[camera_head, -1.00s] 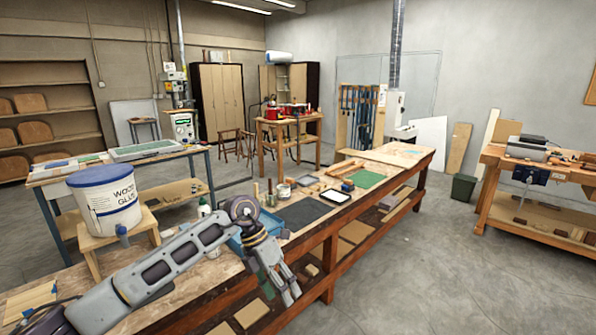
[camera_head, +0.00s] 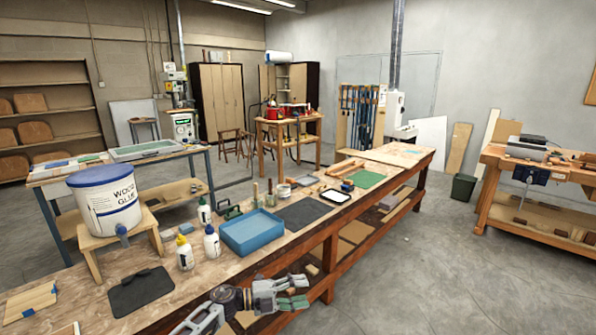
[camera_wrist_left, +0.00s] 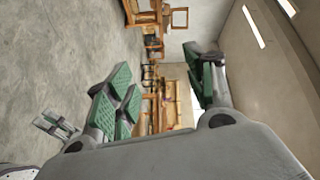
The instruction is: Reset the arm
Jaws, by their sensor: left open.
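My left gripper (camera_head: 298,292) is low in the head view, over the near front edge of the long workbench (camera_head: 180,303). Its grey fingers with green pads are spread and hold nothing. In the left wrist view the open fingers (camera_wrist_left: 165,88) show close up, with floor, stools and wall beyond them. That view is turned on its side. A small grey jointed part, which looks like my right gripper (camera_wrist_left: 56,127), shows at the lower left of the wrist view. It is too small to tell its opening.
A wood glue bucket (camera_head: 104,200) stands on a small wooden stand. Open floor (camera_head: 430,270) lies to the right.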

